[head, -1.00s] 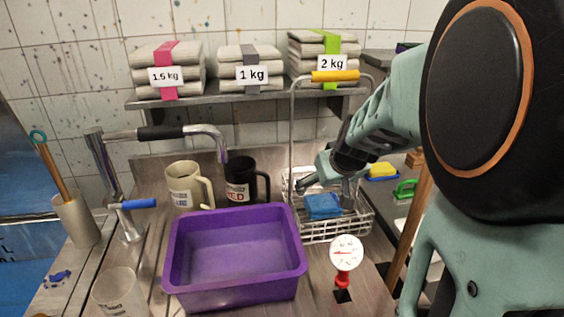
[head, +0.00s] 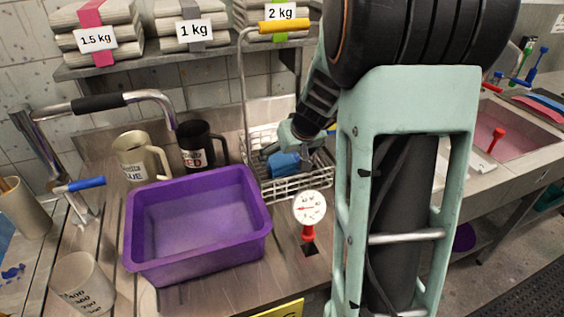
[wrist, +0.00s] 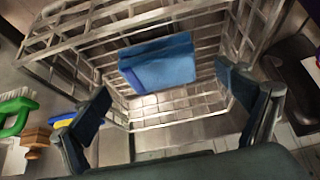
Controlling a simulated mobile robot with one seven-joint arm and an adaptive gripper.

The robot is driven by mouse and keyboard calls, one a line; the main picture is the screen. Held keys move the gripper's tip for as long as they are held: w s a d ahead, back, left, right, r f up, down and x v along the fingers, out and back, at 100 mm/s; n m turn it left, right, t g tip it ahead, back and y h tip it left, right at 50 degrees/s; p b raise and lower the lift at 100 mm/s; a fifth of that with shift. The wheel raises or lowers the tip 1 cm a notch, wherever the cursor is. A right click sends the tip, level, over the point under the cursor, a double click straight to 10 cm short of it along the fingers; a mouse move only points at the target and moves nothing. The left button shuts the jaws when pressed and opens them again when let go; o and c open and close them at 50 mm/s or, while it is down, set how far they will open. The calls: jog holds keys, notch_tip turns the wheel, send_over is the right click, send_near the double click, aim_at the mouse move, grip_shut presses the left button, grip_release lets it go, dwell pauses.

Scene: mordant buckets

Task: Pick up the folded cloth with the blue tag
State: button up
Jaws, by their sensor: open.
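A blue folded cloth (head: 284,164) lies in the wire basket (head: 292,186) in the head view, partly hidden behind my gripper. In the wrist view the cloth (wrist: 160,62) shows as a flat blue bundle with a darker blue strip along its left edge, perhaps the tag. My gripper (head: 297,158) is over the basket, pointing down. In the wrist view my gripper (wrist: 163,82) is open, one finger left and one right of the cloth. The cloth lies beyond the fingertips, and I see no contact.
A purple tub (head: 197,222) stands left of the basket, with a dial gauge (head: 309,207) in front. The basket's tall handle (head: 243,95) rises beside my arm. Two mugs (head: 140,160) stand behind the tub. A shelf (head: 150,66) holds banded cloth stacks marked with weights.

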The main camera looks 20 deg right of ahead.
aim_at(285, 160)
jog(key=x, duration=0.4)
jog(key=shift+w, duration=0.1)
jog(key=shift+r, duration=0.1)
jog(key=c, duration=1.4)
jog(key=shift+c, duration=0.3)
